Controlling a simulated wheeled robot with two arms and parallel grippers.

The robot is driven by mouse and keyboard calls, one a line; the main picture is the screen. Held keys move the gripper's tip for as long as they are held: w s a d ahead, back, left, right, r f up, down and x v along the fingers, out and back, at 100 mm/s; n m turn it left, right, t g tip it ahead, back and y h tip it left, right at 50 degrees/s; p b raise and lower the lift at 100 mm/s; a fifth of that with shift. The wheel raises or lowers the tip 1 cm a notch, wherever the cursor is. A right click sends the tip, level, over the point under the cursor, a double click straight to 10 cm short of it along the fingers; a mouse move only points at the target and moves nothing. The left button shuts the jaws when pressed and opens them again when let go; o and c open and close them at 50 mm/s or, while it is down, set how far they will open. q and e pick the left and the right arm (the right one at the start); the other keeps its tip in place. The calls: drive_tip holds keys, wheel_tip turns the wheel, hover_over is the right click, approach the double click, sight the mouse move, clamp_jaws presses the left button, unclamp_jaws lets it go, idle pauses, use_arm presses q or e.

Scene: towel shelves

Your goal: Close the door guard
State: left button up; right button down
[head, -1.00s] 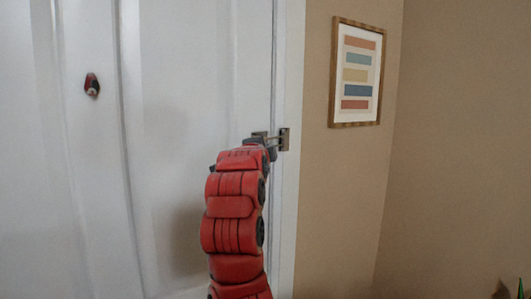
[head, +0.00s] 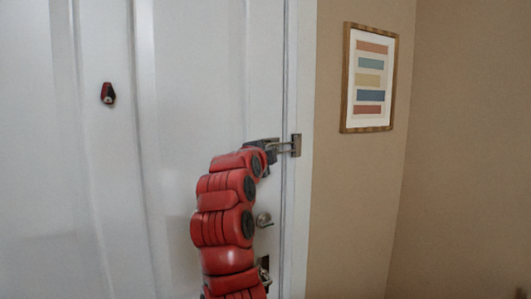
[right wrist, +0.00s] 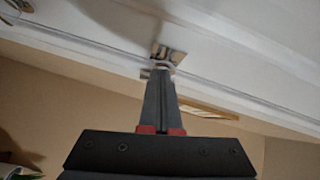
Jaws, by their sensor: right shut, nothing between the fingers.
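The metal door guard (head: 285,147) is at the right edge of the white door (head: 175,120). Its bar reaches from a plate (head: 297,145) on the door frame leftward to the door. My right gripper (head: 268,152) is at the left end of the bar, and my red arm rises from below to it. Whether it touches the bar is unclear. In the right wrist view, the gripper's dark fingers (right wrist: 160,76) are together and empty, with their tips close to a metal plate (right wrist: 168,57). My left gripper is not in view.
A round door knob (head: 263,219) and a lower metal fitting (head: 264,268) are right beside my arm. A small red and dark object (head: 107,93) is on the door. A framed picture (head: 369,78) hangs on the beige wall to the right.

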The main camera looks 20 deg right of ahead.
drive_tip(key=shift+a+f, duration=0.15)
drive_tip(key=shift+a, duration=0.15)
